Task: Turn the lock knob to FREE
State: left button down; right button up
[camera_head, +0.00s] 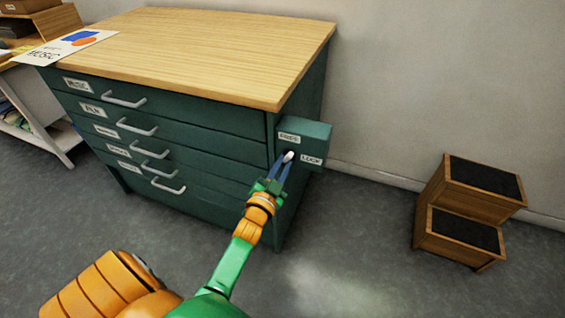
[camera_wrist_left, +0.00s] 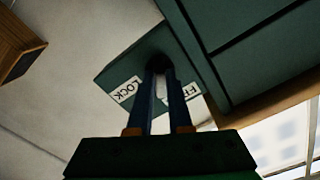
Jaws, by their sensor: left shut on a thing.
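The lock knob (camera_head: 289,155) is a small pale knob on the front of a green lock box (camera_head: 317,131) at the right side of the cabinet. A FREE label (camera_head: 289,137) is above the knob and a LOCK label (camera_head: 311,159) is to its right. My left gripper (camera_head: 284,161) is shut on the knob, with one blue finger on each side. In the left wrist view, the pale knob (camera_wrist_left: 161,88) shows between the fingers, the LOCK label (camera_wrist_left: 127,89) is to the left, and the FREE label (camera_wrist_left: 192,91) is partly hidden. I cannot tell which label the knob points at.
The green cabinet (camera_head: 190,145) has several closed drawers with grey handles and a wooden top (camera_head: 205,45). A poster (camera_head: 68,46) lies at the top's left end. A wooden step stool (camera_head: 470,210) stands at the right. The floor between stool and cabinet is clear.

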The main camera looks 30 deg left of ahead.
pick_arm(q)
jog(key=n+p, duration=0.1)
jog(key=n, duration=0.4)
jog(key=shift+n+p, duration=0.3)
jog(key=shift+n, duration=0.4)
jog(key=c, duration=0.8)
grip_release()
jog(key=shift+c, duration=0.2)
jog(key=p+v, duration=0.1)
jog(key=v, duration=0.6)
